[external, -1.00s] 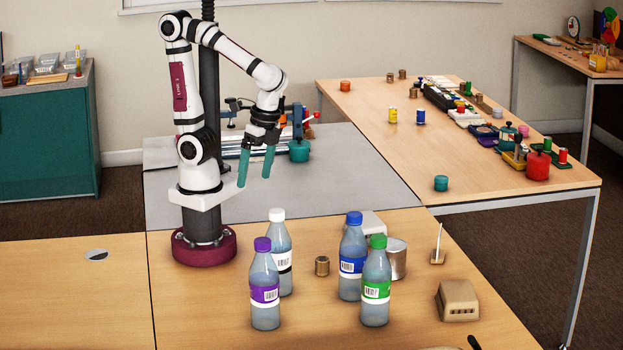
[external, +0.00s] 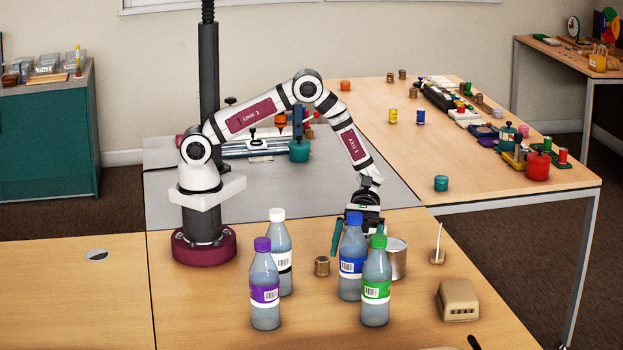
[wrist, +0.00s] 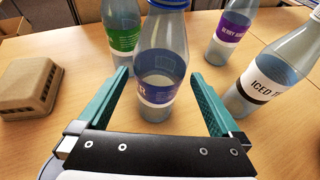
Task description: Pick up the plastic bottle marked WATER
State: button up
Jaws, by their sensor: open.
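A clear bottle with a blue cap and blue label (external: 351,262) stands upright on the near table. In the wrist view this bottle (wrist: 155,60) is straight ahead between my fingers, with gaps on both sides; its label shows a white letter R at the end of a word, the rest turned away. My gripper (external: 358,240) is open, low behind the bottle in the external view, its fingers partly hidden. The wrist view shows both teal fingers (wrist: 158,76) spread and empty.
Other bottles stand close: green-labelled (external: 375,290), purple-labelled (external: 265,293) reading BERRY in the wrist view, and white-capped (external: 281,252) reading ICED T. A metal can (external: 397,258) stands right of the blue one. A beige block (external: 458,300) lies farther right.

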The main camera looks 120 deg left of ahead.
aim_at(351, 264)
jog(key=x, duration=0.5)
jog(key=shift+w+d+r, duration=0.15)
jog(key=shift+d+r, duration=0.15)
jog(key=shift+d, duration=0.1)
jog(key=c, duration=1.4)
